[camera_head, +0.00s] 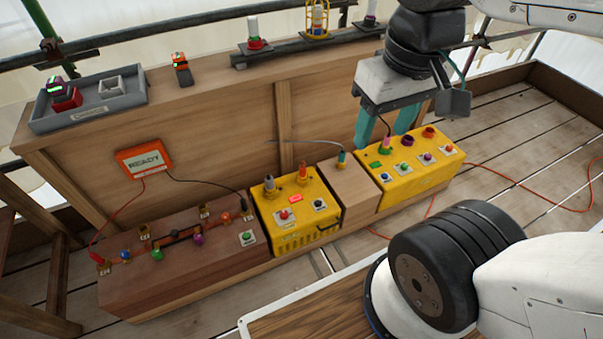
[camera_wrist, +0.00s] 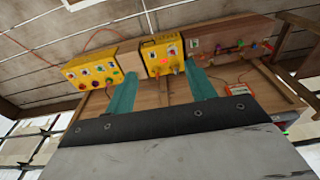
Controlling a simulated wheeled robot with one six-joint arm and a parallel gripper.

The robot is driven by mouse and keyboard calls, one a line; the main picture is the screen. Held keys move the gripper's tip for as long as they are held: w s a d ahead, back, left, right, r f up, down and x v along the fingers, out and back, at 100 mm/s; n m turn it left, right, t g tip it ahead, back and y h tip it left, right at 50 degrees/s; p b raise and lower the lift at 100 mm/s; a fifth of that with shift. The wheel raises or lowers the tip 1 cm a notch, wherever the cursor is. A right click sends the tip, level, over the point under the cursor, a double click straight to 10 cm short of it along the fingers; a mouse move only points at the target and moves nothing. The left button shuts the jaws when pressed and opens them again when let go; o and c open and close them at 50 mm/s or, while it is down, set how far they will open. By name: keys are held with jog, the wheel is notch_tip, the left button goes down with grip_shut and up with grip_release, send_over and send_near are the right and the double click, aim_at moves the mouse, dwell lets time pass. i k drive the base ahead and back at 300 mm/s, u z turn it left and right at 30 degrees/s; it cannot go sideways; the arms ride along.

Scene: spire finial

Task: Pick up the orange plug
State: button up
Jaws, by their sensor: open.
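The orange plug (camera_head: 303,171) stands upright on top of the middle yellow box (camera_head: 318,231), beside a grey plug (camera_head: 269,183). My gripper (camera_head: 383,138) is open and empty, with its two teal fingers pointing down above the right yellow box (camera_head: 425,181). It is to the right of the orange plug and apart from it. In the wrist view, the open fingers of my gripper (camera_wrist: 160,69) frame the middle yellow box (camera_wrist: 163,53), where the plugs are too small to tell apart surely.
A wooden block (camera_head: 346,191) with a thin cable stands between the yellow boxes. A brown panel (camera_head: 180,264) with several coloured knobs is at left. A wooden back wall (camera_head: 225,125) carries a grey tray (camera_head: 88,117) and an orange READY sign (camera_head: 144,159). Orange cable lies on the floor.

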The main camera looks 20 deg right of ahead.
aim_at(303, 175)
jog(key=u, duration=0.75)
jog(key=i, duration=0.75)
jog(key=z, duration=1.9)
